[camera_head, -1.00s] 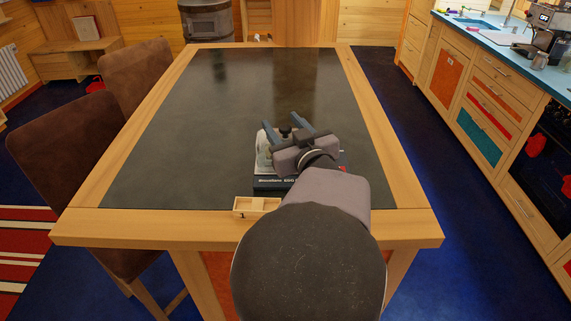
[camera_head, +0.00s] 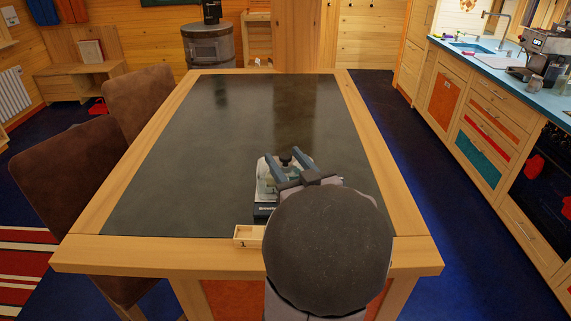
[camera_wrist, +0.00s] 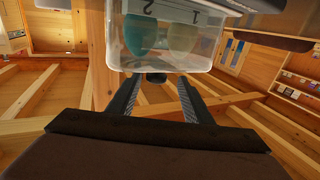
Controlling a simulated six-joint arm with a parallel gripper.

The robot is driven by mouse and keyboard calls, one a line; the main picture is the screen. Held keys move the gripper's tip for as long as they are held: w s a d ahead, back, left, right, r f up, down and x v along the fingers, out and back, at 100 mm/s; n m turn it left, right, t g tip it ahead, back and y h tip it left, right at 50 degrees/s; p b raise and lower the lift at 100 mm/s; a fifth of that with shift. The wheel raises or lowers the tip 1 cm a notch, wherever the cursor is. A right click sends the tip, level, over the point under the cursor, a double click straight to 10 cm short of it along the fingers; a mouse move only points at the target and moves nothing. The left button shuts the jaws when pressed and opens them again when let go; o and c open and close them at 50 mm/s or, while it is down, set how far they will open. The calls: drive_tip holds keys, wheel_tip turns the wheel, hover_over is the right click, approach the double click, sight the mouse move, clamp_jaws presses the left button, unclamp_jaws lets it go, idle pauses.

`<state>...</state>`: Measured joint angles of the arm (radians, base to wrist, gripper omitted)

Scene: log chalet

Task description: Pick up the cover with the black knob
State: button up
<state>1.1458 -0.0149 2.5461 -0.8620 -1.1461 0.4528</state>
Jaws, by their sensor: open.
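The cover (camera_head: 264,178) is a clear, see-through box on a small dark-based device on the near half of the table. It also shows at the top of the wrist view (camera_wrist: 150,62), with teal and pale shapes behind it. Its black knob (camera_head: 286,157) sits between the two blue-grey fingers of my gripper (camera_head: 283,156). In the wrist view the dark knob (camera_wrist: 156,77) shows between the open fingertips (camera_wrist: 159,82), with a gap on each side. My arm hides the right part of the device.
A small wooden box (camera_head: 247,236) marked 1 stands at the table's near edge, left of my arm. The dark tabletop (camera_head: 220,130) beyond and left of the device is clear. Brown chairs (camera_head: 70,175) stand along the left side. A kitchen counter (camera_head: 500,70) runs along the right.

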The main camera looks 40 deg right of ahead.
drive_tip(key=shift+w+d+p, duration=0.1)
drive_tip(key=shift+w+p, duration=0.1)
drive_tip(key=shift+p, duration=0.15)
drive_tip(key=shift+w+p, duration=0.1)
drive_tip(key=shift+p, duration=0.3)
drive_tip(key=shift+w+d+r+p, duration=0.1)
drive_tip(key=shift+r+p, duration=0.05)
drive_tip(key=shift+p, duration=0.25)
drive_tip(key=p, duration=0.3)
drive_tip(key=shift+w+d, duration=0.25)
drive_tip(key=shift+w, duration=0.15)
drive_tip(key=shift+f+p+x, duration=0.15)
drive_tip(key=shift+p+x, duration=0.3)
drive_tip(key=shift+x, duration=0.5)
drive_tip(key=shift+f+p+x, duration=0.15)
drive_tip(key=shift+p+x, duration=0.3)
drive_tip(key=shift+x, duration=0.5)
drive_tip(key=shift+d, duration=0.2)
clamp_jaws()
